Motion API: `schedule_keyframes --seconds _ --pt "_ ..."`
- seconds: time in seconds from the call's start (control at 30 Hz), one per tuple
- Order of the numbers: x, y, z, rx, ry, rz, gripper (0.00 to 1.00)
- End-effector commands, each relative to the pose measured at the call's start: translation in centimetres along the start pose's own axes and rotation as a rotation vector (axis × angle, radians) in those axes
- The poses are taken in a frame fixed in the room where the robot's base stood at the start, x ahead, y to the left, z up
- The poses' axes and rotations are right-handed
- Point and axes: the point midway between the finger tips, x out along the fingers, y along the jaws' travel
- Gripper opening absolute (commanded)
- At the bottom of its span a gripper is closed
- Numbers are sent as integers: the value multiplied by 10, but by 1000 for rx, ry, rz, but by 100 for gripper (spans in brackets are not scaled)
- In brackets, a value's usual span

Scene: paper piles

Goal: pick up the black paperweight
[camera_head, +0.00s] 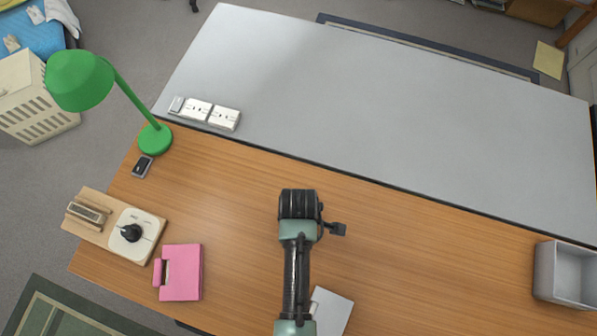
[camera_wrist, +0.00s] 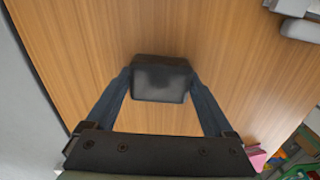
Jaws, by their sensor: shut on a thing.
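The black paperweight (camera_wrist: 160,82) is a dark block with a greyish face, in the middle of the wrist view. My gripper (camera_wrist: 160,74) is shut on it, with one dark finger against each side. The wood tabletop shows behind the block; I cannot tell whether it touches the wood. In the head view the block and the fingers are hidden under the end of my arm, over the middle of the wooden desk (camera_head: 400,262).
A pale pad (camera_head: 332,311) lies near my arm. A grey tray (camera_head: 543,271) stands right. The desk between is clear.

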Motion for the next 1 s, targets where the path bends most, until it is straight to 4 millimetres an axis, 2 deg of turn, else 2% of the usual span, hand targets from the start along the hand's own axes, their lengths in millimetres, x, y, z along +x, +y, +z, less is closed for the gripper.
schedule_keyframes --seconds 0.17,0.5,0.63,0.8,1.0 --pt "-10 1 -1 0 1 4 5" --pt "-73 2 -1 -1 2 6 5" --pt "-91 2 -1 -1 2 5 5" --pt "-100 1 0 0 1 3 5" --pt "-101 1 0 0 1 2 5"
